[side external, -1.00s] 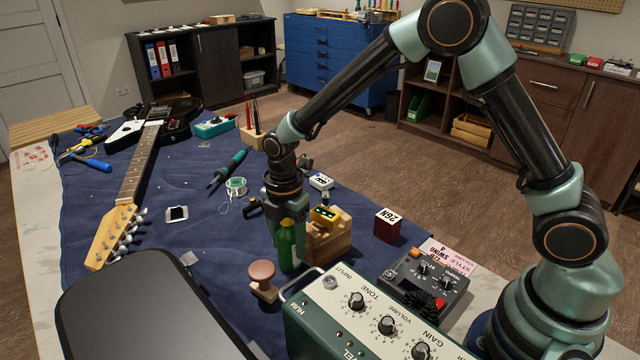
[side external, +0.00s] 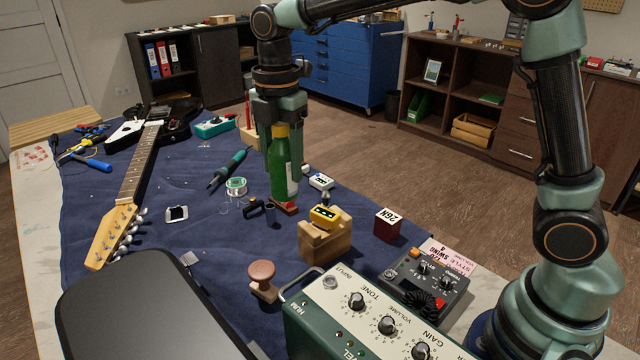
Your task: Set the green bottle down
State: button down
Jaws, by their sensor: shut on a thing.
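The green bottle (side external: 280,160) has an orange-brown cap and a pale label on its right side. It hangs upright from my gripper (side external: 282,140), whose fingers are shut around its upper part. The bottle is left of and behind the wooden block (side external: 327,236) in the picture. A small reddish flat thing (side external: 288,208) shows just under its base. I cannot tell whether the base touches it or is above it.
A solder spool (side external: 236,187), a small black item (side external: 253,208) and a white pedal (side external: 321,181) lie close around the bottle. Blue mat is clear at left centre.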

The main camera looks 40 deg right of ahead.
jog(key=shift+d+r, duration=0.1)
jog(key=shift+r, duration=0.6)
jog(key=shift+s+d+r+m, duration=0.15)
jog(key=shift+d+m, duration=0.15)
jog(key=shift+m, duration=0.2)
jog(key=s+d+f+m, duration=0.35)
jog(key=d+m, duration=0.25)
jog(key=m, duration=0.4)
jog(key=s+d+f+m, duration=0.2)
jog(key=s+d+m, duration=0.3)
jog(key=m, duration=0.5)
jog(key=w+d+r, duration=0.2)
jog(key=w+d, duration=0.1)
jog(key=w, duration=0.4)
jog(key=w+d+r+m, duration=0.1)
jog(key=w+d+r, duration=0.15)
jog(key=w, duration=0.35)
jog(key=w+d+r, duration=0.1)
jog(key=w+d, duration=0.3)
jog(key=w, duration=0.3)
notch_tip(320, 180, down, 20)
jog(key=shift+s+d+r, duration=0.1)
jog(key=shift+s, duration=0.05)
